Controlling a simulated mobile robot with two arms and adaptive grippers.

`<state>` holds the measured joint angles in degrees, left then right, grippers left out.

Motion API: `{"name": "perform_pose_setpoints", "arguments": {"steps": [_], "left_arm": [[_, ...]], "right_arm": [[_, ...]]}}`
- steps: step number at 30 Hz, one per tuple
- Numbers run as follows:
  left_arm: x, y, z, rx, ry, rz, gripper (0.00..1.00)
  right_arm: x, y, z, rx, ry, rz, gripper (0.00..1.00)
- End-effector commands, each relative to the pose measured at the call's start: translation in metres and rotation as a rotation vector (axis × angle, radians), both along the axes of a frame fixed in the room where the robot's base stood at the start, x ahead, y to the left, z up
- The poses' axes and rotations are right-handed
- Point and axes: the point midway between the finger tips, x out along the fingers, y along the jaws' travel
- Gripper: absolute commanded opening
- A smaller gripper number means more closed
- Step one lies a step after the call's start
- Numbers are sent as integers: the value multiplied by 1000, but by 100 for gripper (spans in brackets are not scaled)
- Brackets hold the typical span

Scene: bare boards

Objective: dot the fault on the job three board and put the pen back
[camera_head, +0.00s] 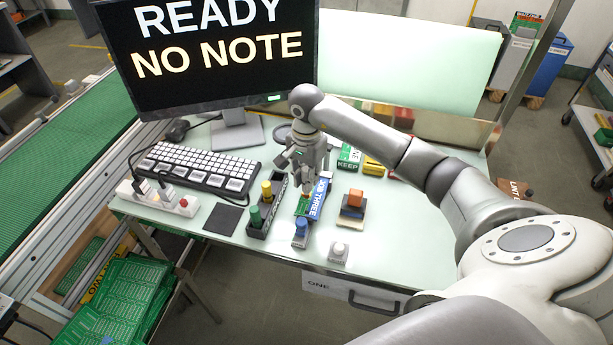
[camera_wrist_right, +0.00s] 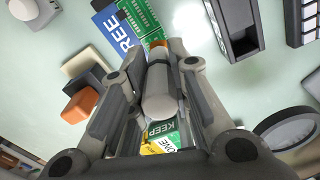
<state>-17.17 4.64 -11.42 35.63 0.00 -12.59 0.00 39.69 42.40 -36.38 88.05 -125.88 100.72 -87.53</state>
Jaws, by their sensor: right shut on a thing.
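The job three board (camera_head: 318,198), green with a blue "JOB THREE" label, lies on the bench, and its label also shows in the right wrist view (camera_wrist_right: 118,30). My right gripper (camera_head: 307,184) is above the board's far end, pointing down. It is shut on a pale grey pen (camera_wrist_right: 158,95) with an orange end. Whether the pen touches the board cannot be told, and no fault mark can be made out. The dark pen rack (camera_head: 277,204), left of the board, holds a yellow pen (camera_head: 267,190) and a green pen (camera_head: 255,216). My left gripper is out of view.
A monitor (camera_head: 215,50) reads "READY NO NOTE". A keyboard (camera_head: 200,167) and a dark pad (camera_head: 226,219) lie left. A blue-topped object (camera_head: 300,230) stands at the board's near end. An orange block (camera_head: 355,197) and a white-topped piece (camera_head: 339,250) are right. A "KEEP" stack (camera_head: 348,160) is behind.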

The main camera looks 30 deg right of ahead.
Motion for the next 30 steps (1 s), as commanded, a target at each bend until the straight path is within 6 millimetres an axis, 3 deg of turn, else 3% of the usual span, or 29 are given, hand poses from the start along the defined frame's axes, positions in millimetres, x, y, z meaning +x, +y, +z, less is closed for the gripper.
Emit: {"name": "perform_pose_setpoints", "arguments": {"steps": [30], "left_arm": [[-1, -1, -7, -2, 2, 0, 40]], "right_arm": [[0, 0, -7, 0, 0, 0, 3]]}}
